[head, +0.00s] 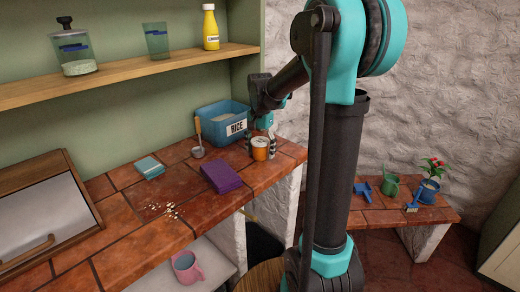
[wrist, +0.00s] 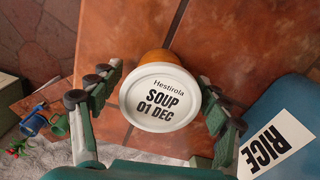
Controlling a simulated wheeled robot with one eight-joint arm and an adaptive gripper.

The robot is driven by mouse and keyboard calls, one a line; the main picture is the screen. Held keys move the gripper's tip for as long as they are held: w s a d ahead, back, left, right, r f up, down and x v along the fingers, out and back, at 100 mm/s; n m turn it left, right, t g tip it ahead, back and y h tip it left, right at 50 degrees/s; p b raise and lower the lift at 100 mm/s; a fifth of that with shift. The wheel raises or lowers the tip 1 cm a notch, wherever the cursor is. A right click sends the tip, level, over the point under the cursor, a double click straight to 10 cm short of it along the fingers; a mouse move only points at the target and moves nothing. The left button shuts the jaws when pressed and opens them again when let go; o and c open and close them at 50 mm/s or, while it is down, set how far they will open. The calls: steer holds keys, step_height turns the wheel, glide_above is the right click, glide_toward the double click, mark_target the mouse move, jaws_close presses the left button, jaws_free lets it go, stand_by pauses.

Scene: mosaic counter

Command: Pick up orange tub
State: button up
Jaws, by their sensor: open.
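The orange tub (head: 260,153) stands upright on the tiled counter, in front of the blue rice container. In the wrist view the tub (wrist: 160,97) shows its white lid, labelled "Hestirola SOUP 01 DEC", with a strip of orange side above it. My gripper (head: 261,141) is over the tub, its fingers on either side. In the wrist view my gripper (wrist: 158,98) is open, with one finger to the left of the lid and one to the right. A gap shows at the left finger; the right finger is very near or at the lid's edge.
The blue rice container (head: 222,124) stands close behind the tub; its wall also shows in the wrist view (wrist: 288,100). Crumbs (head: 162,210) lie on the counter. The counter's front edge is near the tub.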

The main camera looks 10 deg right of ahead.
steer(key=shift+f, duration=0.3)
steer(key=shift+c, duration=0.4)
steer(key=c, duration=1.2)
steer(key=shift+r, duration=0.1)
